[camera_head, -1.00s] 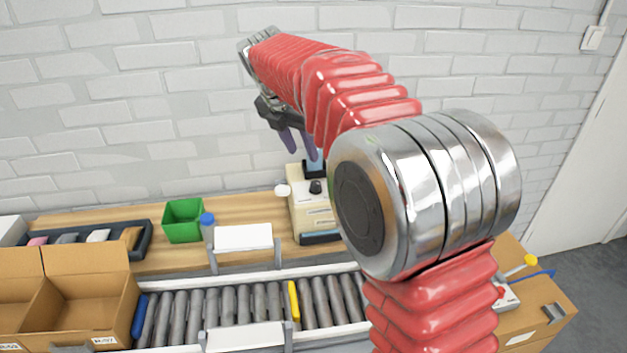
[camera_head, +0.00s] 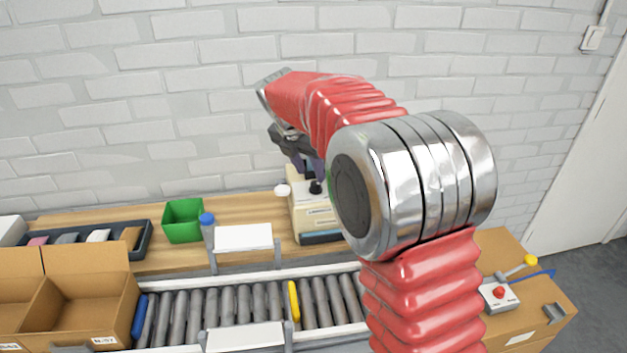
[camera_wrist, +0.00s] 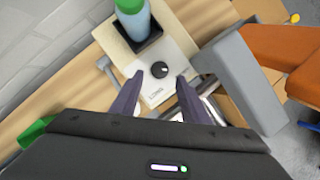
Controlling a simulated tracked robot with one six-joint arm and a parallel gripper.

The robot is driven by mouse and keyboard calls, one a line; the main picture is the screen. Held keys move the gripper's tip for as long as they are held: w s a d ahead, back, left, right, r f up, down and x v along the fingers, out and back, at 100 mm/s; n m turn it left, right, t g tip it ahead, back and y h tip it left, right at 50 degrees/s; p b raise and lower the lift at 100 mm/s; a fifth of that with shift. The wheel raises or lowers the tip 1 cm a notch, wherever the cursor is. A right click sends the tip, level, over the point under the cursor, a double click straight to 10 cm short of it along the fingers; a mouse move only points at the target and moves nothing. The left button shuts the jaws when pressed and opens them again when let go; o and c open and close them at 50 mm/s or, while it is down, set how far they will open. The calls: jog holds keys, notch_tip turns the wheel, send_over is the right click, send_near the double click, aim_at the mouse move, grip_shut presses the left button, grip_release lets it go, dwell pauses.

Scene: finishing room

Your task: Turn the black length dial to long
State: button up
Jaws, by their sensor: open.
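The black length dial (camera_wrist: 158,69) sits on the pale top of a cream machine. It has a small light pointer mark, and small lettering on the label below it is too small to read. In the head view the dial (camera_head: 315,187) shows on the machine (camera_head: 316,215), just below my gripper (camera_head: 305,172). In the wrist view my gripper (camera_wrist: 158,80) is open, with one dark purple finger on each side of the dial. The fingers look apart from it; their height above it is hard to tell. A blue-green bottle (camera_wrist: 132,20) stands behind the dial on the machine.
A white knob (camera_head: 282,190) sits at the machine's left side. A green bin (camera_head: 183,221) and a blue-capped bottle (camera_head: 207,228) stand to the left. The roller conveyor (camera_head: 230,303) runs in front. A control box with a red button (camera_head: 499,293) is at the right.

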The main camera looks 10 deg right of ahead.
aim_at(315, 183)
jog(key=shift+x, duration=2.65)
jog(key=shift+c, duration=0.3)
jog(key=c, duration=1)
